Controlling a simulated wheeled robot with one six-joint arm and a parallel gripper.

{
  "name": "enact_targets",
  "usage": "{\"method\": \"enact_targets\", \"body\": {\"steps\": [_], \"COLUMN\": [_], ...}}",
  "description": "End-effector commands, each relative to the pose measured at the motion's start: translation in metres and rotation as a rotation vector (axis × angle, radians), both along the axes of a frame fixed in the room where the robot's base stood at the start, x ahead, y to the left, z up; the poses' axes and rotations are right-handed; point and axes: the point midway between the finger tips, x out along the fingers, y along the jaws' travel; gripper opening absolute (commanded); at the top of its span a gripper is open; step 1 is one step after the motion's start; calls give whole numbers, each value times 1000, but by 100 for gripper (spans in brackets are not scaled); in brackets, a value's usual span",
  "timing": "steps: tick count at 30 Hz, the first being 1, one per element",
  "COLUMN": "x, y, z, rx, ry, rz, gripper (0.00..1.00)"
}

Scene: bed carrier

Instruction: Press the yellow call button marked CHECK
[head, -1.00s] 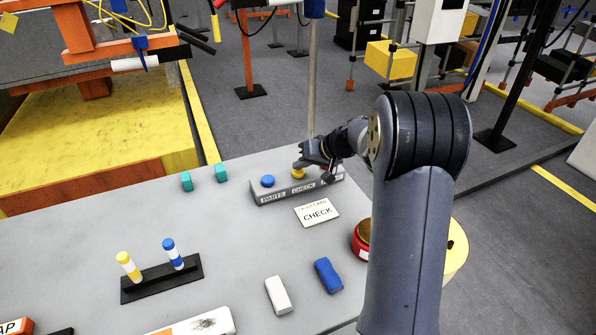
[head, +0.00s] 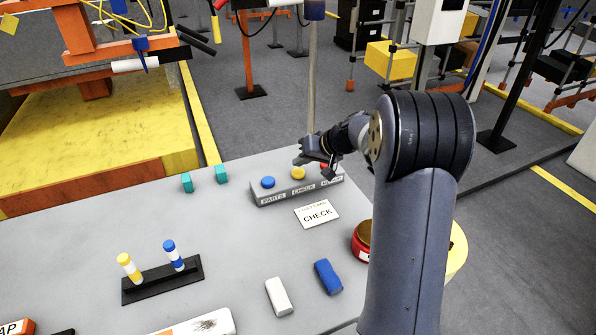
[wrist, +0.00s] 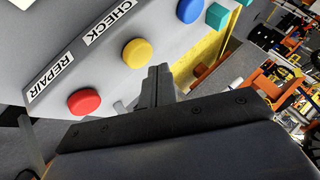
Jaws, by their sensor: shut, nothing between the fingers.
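The grey button box (head: 283,195) stands at the far edge of the table. Its yellow button (head: 298,173) is in the middle above the CHECK label, with a blue button (head: 267,181) to the left and a red button (head: 323,166) to the right, partly hidden by my gripper. My gripper (head: 298,160) is shut and empty, just above and behind the yellow button, with a visible gap. In the wrist view the yellow button (wrist: 137,52) is fully uncovered, left of my shut fingertips (wrist: 157,70); the red button (wrist: 84,101) is below left.
A white card reading CHECK (head: 317,214) lies before the box. Teal blocks (head: 221,174), a black stand (head: 160,283) with two striped pegs, and white and blue blocks (head: 328,277) are on the table. A pole (head: 311,95) rises behind the box.

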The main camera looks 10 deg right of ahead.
Motion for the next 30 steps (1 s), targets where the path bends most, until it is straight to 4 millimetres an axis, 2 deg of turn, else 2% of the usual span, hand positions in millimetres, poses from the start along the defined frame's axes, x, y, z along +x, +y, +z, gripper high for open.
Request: {"method": "enact_targets", "body": {"steps": [5,21,30], "x": [0,0,0], "y": [0,0,0], "z": [5,58,60], "rx": [0,0,0], "ry": [-1,-1,0], "rz": [0,0,0], "gripper": [0,0,0]}}
